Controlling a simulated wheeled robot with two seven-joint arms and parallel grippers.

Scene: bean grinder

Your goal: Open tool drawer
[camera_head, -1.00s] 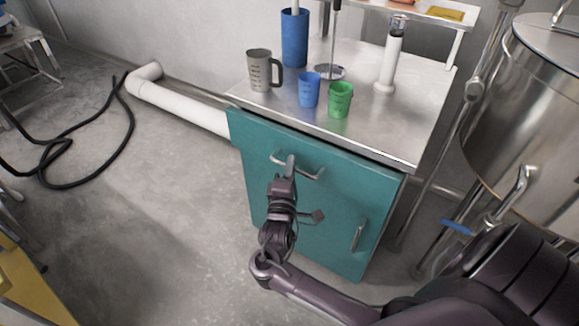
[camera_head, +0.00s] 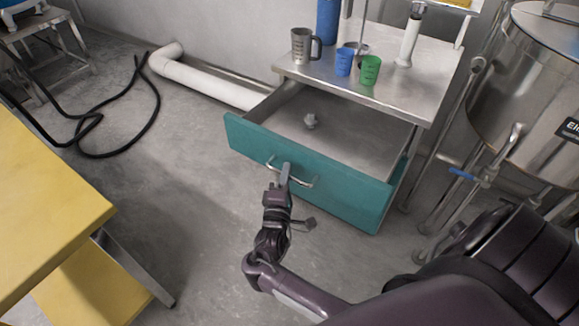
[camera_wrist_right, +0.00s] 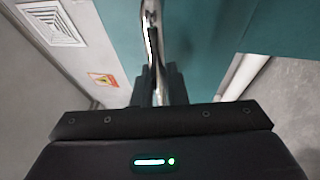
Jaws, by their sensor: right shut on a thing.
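The teal tool drawer (camera_head: 330,188) stands pulled well out of the steel cabinet in the head view, with its grey inside showing. My right gripper (camera_head: 284,178) is shut on this handle. In the right wrist view the handle (camera_wrist_right: 152,45) runs between the fingers of my right gripper (camera_wrist_right: 158,88). My left gripper is not in view.
The cabinet's steel top (camera_head: 390,75) holds a grey jug (camera_head: 301,46), a blue cup (camera_head: 344,63) and a green cup (camera_head: 369,70). A large steel tank (camera_head: 520,75) stands right. A yellow table (camera_head: 45,195) is at left. Bare floor lies between.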

